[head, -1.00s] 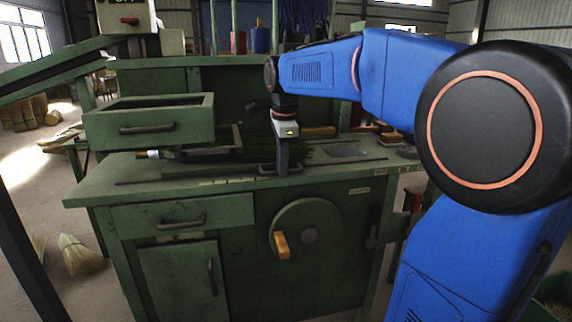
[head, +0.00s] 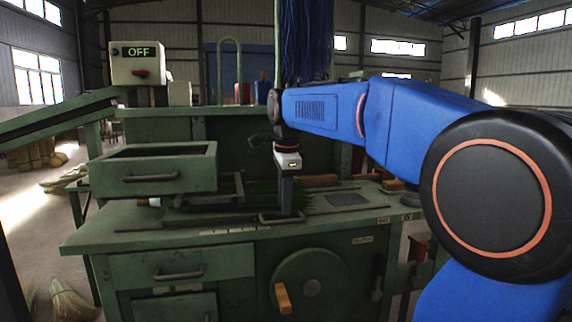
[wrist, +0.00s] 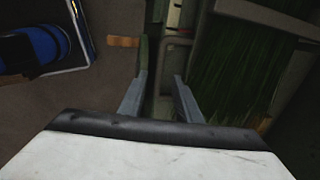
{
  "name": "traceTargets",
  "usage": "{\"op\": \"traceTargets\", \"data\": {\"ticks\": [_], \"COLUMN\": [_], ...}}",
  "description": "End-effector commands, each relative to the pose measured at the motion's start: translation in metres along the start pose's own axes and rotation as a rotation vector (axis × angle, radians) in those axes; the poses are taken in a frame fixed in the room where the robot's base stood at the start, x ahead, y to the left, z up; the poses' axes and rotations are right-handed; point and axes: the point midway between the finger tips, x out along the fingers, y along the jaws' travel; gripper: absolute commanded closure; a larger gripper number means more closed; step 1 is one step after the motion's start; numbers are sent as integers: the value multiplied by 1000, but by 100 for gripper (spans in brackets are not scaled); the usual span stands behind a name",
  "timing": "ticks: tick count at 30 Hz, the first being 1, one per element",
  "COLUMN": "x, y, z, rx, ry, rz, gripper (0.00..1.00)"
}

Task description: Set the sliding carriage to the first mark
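The carriage looks like the low part with a grey loop handle (head: 270,220) at the front of the green bench top, by a dark slot. My gripper (head: 286,212) points straight down at the right part of this handle. In the wrist view the two fingers (wrist: 161,82) stand apart, with a grey bar running near the gap; I cannot tell whether they touch it. Small pale labels (head: 225,231) sit along the bench's front edge, left of the gripper, and another label (head: 383,220) is to the right. Their writing is too small to read.
The green bench (head: 150,237) carries an open drawer-like box (head: 150,170) at left and dark green bristles behind the handle. A wheel with an orange knob (head: 283,298) is on the front. A box (head: 138,62) reads OFF. Blue strands (head: 305,40) hang behind.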

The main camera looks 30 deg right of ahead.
Motion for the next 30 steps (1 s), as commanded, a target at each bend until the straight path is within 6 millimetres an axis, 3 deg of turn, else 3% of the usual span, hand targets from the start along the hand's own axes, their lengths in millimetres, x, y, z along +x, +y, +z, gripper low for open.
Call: {"op": "traceTargets", "data": {"ticks": [15, 22, 30], "x": [-100, -122, -126], "y": [0, 0, 0], "z": [0, 0, 0], "rx": [0, 0, 0], "ry": [0, 0, 0], "rz": [-3, -1, 0], "gripper": [69, 69, 69]}}
